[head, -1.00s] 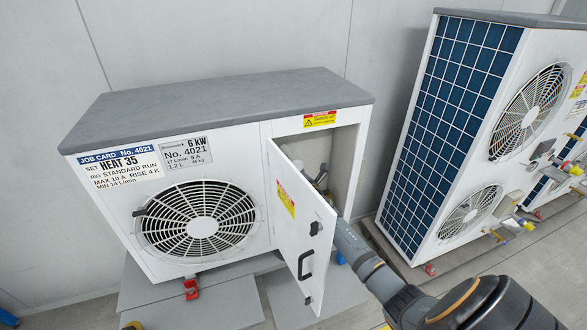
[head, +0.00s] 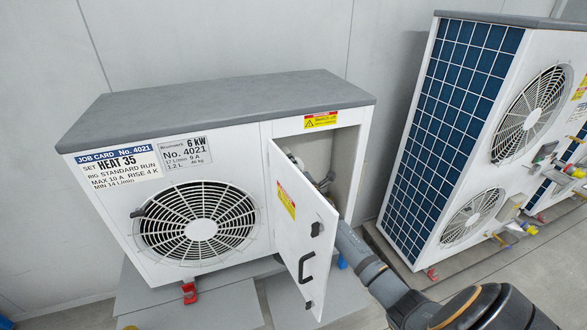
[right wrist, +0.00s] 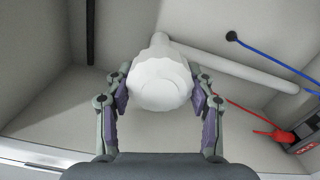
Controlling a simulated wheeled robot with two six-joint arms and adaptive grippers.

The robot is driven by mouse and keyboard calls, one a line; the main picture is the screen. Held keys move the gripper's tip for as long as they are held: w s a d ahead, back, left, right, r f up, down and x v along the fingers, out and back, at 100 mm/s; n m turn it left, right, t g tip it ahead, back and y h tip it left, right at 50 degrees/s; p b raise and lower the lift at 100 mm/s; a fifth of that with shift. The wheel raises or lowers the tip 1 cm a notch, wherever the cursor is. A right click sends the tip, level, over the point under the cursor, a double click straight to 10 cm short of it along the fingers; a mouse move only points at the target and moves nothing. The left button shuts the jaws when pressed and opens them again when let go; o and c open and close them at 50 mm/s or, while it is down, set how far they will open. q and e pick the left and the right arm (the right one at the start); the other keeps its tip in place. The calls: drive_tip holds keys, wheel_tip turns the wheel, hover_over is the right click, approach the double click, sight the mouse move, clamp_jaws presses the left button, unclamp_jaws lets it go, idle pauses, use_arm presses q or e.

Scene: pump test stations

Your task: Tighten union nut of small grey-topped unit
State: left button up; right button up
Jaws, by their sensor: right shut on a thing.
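The small grey-topped unit (head: 215,105) stands in the middle of the head view, its white side door (head: 300,240) swung open. My right arm reaches in behind this door. My right gripper (head: 322,180) shows only partly in the opening. In the right wrist view the white, ribbed union nut (right wrist: 160,82) sits between the two fingers of my right gripper (right wrist: 161,94), which are closed on it from both sides. A white pipe (right wrist: 235,66) runs off behind the nut to the right. My left gripper is not in view.
The open door stands close beside my right forearm. Inside the compartment are a blue cable (right wrist: 275,62), a red lead (right wrist: 250,118) and a dark device (right wrist: 303,133) at right. A larger unit with a blue grid side (head: 455,110) stands to the right.

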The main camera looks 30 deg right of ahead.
drive_tip(key=o, duration=1.2)
drive_tip(key=v, duration=1.2)
drive_tip(key=shift+f, duration=0.1)
drive_tip(key=shift+d, duration=0.1)
